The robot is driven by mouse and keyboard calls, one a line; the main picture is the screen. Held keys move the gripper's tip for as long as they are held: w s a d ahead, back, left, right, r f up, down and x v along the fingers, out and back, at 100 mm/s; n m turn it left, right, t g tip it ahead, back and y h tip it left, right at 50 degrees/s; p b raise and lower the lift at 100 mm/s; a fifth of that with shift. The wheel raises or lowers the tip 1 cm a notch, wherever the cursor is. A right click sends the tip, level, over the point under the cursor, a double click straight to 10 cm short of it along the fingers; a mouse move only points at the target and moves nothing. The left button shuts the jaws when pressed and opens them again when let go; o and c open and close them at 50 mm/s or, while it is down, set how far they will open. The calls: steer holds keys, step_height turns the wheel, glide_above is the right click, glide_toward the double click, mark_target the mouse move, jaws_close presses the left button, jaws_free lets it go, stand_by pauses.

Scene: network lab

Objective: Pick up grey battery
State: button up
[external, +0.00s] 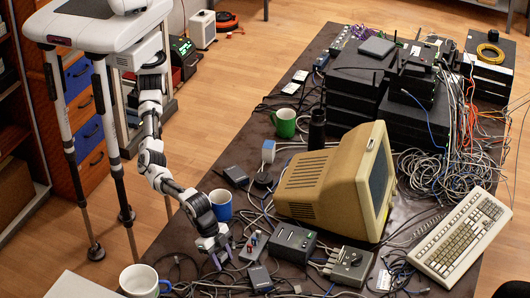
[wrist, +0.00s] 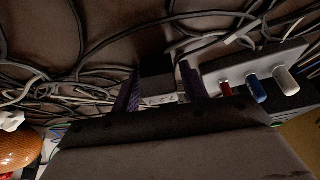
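My gripper (external: 223,261) points down over the near part of the dark table, left of a small grey box with coloured knobs (external: 252,246). In the wrist view its two purple-dark fingers stand apart, and a small dark block with a pale, marked face (wrist: 160,99) shows between them. I cannot tell whether the fingers touch this block, or whether it is the grey battery. No thing in the external view can be told for sure as the grey battery; the spot under my gripper is partly hidden by its fingers.
The knob box (wrist: 250,80) is close to the right finger. Loose cables (wrist: 70,85) lie around. A blue mug (external: 221,205) stands behind my gripper, a white mug (external: 140,281) at the front left. A beige monitor (external: 335,185) and keyboard (external: 460,238) are to the right.

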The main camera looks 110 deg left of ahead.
steer(key=c, duration=0.7)
steer(key=shift+r, duration=0.15)
